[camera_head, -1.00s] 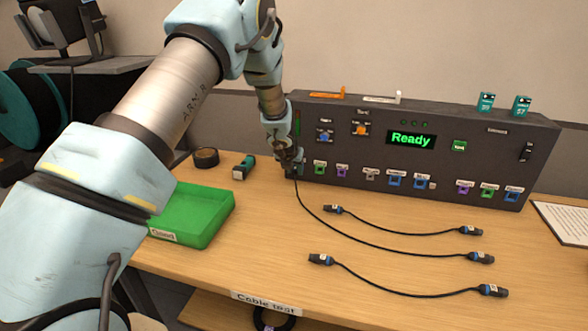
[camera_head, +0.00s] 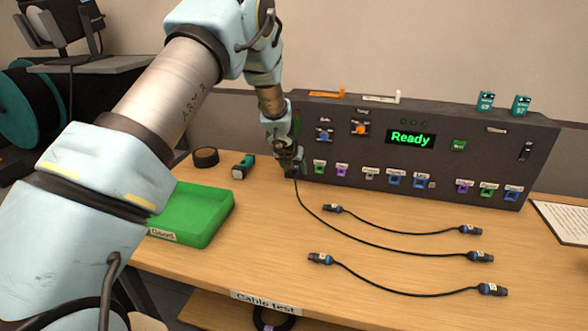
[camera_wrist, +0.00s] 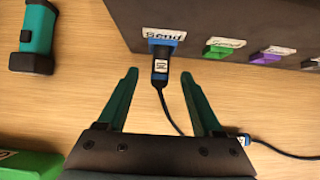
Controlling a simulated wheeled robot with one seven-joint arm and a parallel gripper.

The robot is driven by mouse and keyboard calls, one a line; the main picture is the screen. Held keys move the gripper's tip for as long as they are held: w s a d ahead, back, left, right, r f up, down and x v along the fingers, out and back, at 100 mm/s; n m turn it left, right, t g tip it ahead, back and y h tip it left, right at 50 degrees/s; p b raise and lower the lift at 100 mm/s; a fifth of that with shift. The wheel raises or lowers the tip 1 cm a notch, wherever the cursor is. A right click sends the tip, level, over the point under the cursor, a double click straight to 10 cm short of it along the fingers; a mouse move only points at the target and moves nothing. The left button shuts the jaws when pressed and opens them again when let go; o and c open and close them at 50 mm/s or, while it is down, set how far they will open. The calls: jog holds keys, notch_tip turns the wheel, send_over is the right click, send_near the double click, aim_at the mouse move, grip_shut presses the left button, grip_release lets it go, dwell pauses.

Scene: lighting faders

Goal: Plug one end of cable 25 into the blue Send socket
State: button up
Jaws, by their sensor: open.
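The blue Send socket (camera_wrist: 166,40) is at the top of the wrist view, with a white "Send" label. A black cable plug (camera_wrist: 160,70) with a small white tag sits at its mouth and looks inserted. The tag's number is too small to read. My gripper (camera_wrist: 159,74) is open, its green fingers on either side of the plug with gaps. In the head view my gripper (camera_head: 288,165) is at the panel's left end and hides this socket. The cable (camera_head: 360,242) runs from there to a free plug (camera_head: 480,257) on the table.
Two other cables (camera_head: 400,233) (camera_head: 400,293) lie on the table. The green tray (camera_head: 215,225) stands at front left. A teal-black device (camera_head: 243,166) and a tape roll (camera_head: 205,157) lie left of the panel (camera_head: 470,150). More sockets line the panel rightward.

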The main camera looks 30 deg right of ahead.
jog(key=shift+s, duration=0.1)
jog(key=v, duration=1.1)
jog(key=a+r+n+y, duration=0.2)
jog(key=a+r+n, duration=0.1)
jog(key=a+n, duration=0.9)
jog(key=a+r+n+y, duration=0.2)
jog(key=a+n, duration=0.7)
jog(key=a, duration=0.5)
jog(key=s+a+r+n+g, duration=0.1)
jog(key=s+a+n+g, duration=0.2)
jog(key=s+a+n, duration=1.2)
jog(key=s+n, duration=0.1)
jog(key=n, duration=0.6)
jog(key=shift+a+r+n+g+y+p, duration=0.25)
jog(key=shift+a+n+g+y+p, duration=0.05)
jog(key=shift+a, duration=0.1)
